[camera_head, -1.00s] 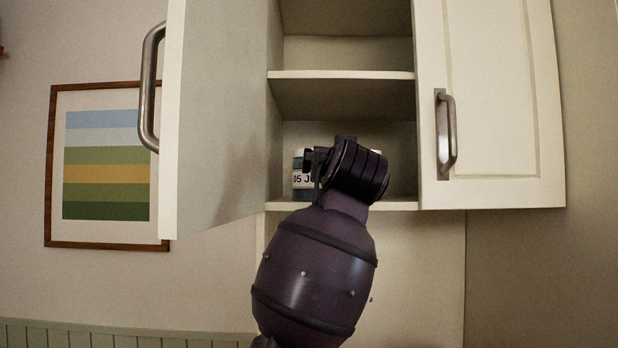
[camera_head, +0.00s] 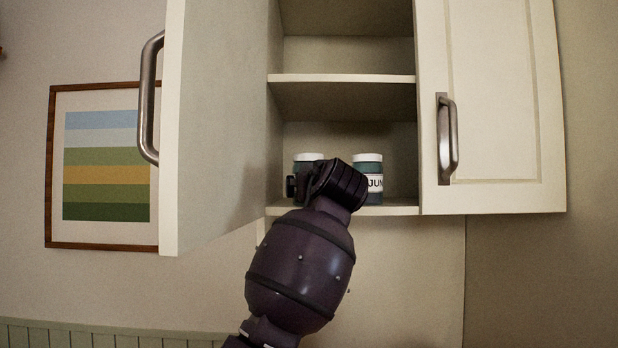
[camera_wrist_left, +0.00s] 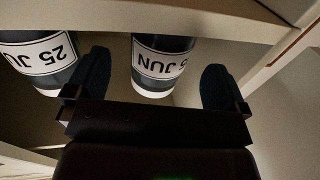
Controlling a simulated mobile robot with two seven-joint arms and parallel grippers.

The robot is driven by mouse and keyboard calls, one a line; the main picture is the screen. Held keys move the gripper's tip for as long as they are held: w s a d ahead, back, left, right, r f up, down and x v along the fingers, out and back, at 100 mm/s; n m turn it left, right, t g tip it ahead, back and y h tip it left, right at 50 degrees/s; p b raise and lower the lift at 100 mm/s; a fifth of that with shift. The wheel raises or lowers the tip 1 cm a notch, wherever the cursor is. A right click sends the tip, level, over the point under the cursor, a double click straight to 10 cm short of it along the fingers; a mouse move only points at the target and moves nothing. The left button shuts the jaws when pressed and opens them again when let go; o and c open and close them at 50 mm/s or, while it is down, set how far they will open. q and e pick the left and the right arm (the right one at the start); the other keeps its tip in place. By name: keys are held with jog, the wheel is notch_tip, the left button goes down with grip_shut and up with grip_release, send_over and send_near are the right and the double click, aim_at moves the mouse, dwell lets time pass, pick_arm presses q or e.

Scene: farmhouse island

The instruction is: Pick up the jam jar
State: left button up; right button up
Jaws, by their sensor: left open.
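Two jam jars with white lids, dark teal contents and white "JUN" date labels stand upright on the lower cabinet shelf. The left jar (camera_head: 308,158) is mostly hidden behind my left gripper (camera_head: 308,182) in the head view. The right jar (camera_head: 368,170) is partly covered by my wrist. The wrist view is upside down. There my left gripper (camera_wrist_left: 155,75) is open, and the left jar (camera_wrist_left: 161,62) shows between its two fingers, with gaps on both sides. The right jar (camera_wrist_left: 40,62) is outside the fingers. My right gripper is not in view.
The cabinet's left door (camera_head: 215,120) stands open, close to the left of my arm. The right door (camera_head: 500,110) with its metal handle flanks the opening. An empty middle shelf (camera_head: 345,78) is above the jars. A framed striped picture (camera_head: 105,165) hangs at left.

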pick_arm(q)
jog(key=w, duration=0.1)
jog(key=w+p, duration=0.1)
jog(key=w+a, duration=0.1)
jog(key=shift+w+r, duration=0.2)
jog(key=shift+r, duration=0.05)
jog(key=shift+w+f+p, duration=0.1)
jog(key=shift+w+p, duration=0.25)
jog(key=shift+w, duration=0.05)
jog(key=shift+c, duration=0.5)
jog(key=c, duration=1.1)
